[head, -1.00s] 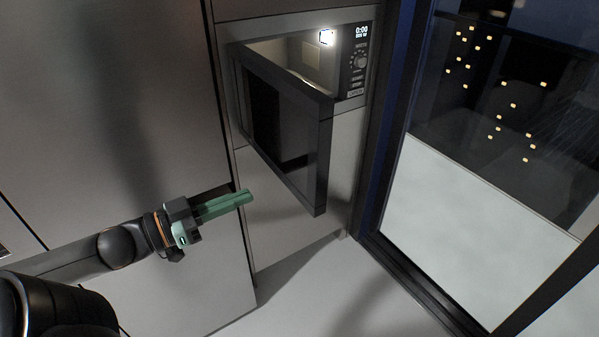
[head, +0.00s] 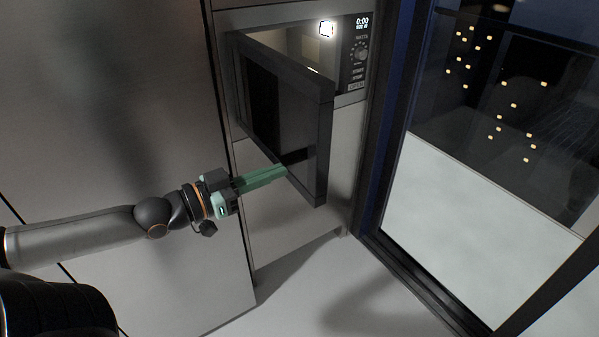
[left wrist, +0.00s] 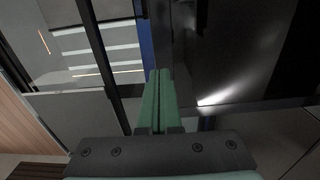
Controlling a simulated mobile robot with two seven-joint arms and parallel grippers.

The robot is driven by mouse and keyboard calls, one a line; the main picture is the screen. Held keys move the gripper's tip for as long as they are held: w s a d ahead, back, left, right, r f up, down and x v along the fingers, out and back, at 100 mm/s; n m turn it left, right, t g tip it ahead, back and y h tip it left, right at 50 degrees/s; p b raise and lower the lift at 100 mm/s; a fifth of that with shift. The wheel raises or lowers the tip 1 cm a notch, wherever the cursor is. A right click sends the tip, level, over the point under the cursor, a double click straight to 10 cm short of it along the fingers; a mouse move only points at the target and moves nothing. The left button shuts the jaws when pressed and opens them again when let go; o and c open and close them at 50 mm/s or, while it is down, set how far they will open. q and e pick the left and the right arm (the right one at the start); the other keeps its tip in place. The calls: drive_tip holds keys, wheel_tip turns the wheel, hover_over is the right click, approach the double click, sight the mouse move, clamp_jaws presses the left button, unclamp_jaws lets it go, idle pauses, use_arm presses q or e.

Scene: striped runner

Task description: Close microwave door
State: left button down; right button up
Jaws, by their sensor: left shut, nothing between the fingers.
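The microwave (head: 353,95) is built into a tall cabinet, with its lit display and dial panel at the right of its opening. Its dark door (head: 322,150) is hinged on the left and stands partly open, swung out toward me. My left gripper (head: 284,171) is shut and empty, with green fingers. Its tips are at the lower part of the door's outer face; I cannot tell whether they touch it. In the left wrist view the shut fingers (left wrist: 158,75) point at the edge of the dark, glossy door (left wrist: 235,55). My right gripper is not in view.
A large grey cabinet panel (head: 110,100) fills the left. A dark-framed window (head: 480,200) stands to the right. The pale floor (head: 300,285) below the door is clear.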

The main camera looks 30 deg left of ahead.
sight(313, 157)
use_arm(q)
drive_tip(key=shift+b+x, duration=1.4)
drive_tip(key=shift+x, duration=1.7)
drive_tip(key=shift+w, duration=0.1)
